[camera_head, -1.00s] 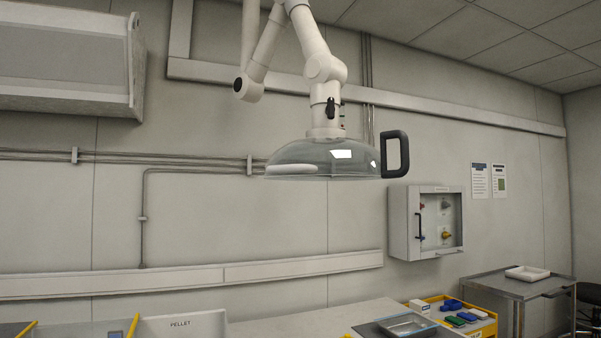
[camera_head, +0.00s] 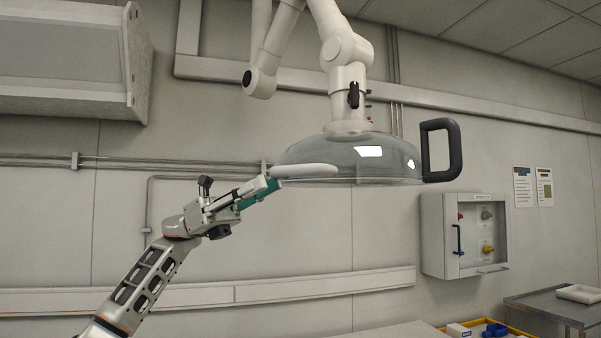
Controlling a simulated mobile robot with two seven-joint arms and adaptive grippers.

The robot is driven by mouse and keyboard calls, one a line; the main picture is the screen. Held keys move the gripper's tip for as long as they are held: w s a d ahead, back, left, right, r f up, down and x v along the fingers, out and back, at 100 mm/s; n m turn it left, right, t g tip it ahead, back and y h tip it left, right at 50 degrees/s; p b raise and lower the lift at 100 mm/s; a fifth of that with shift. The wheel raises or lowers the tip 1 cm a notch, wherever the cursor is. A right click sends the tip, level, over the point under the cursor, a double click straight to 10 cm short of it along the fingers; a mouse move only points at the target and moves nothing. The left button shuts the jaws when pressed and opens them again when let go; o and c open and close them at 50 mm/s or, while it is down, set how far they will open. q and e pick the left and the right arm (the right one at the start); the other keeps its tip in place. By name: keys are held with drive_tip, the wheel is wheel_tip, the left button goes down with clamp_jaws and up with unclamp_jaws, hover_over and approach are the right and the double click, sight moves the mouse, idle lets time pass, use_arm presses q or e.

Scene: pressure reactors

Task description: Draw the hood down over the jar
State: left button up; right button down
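The clear domed hood (camera_head: 385,172) hangs from a white jointed arm (camera_head: 347,60) in the upper middle of the view. A black loop handle (camera_head: 455,150) sticks out from its right side. A pale rounded bar (camera_head: 303,170) shows at the hood's left side. My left gripper (camera_head: 272,185) reaches up from the lower left, its teal-padded fingertips by the left end of this bar and the hood's rim. I cannot tell whether they touch, or whether the fingers are apart. My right gripper and the jar are not in view.
A wall cabinet (camera_head: 430,240) with a clear door hangs at right. A grey box-shaped unit (camera_head: 62,92) juts out at upper left. A bench top (camera_head: 395,331), a yellow tray with blue items (camera_head: 495,331) and a metal cart (camera_head: 545,302) show along the bottom.

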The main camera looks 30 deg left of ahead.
sight(292, 170)
use_arm(q)
drive_tip(key=p+x, duration=0.1)
drive_tip(key=x, duration=0.6)
drive_tip(key=shift+s+d+r+p, duration=0.1)
drive_tip(key=shift+d+r+p, duration=0.05)
drive_tip(key=shift+d+p, duration=0.2)
drive_tip(key=shift+c, duration=0.4)
clamp_jaws()
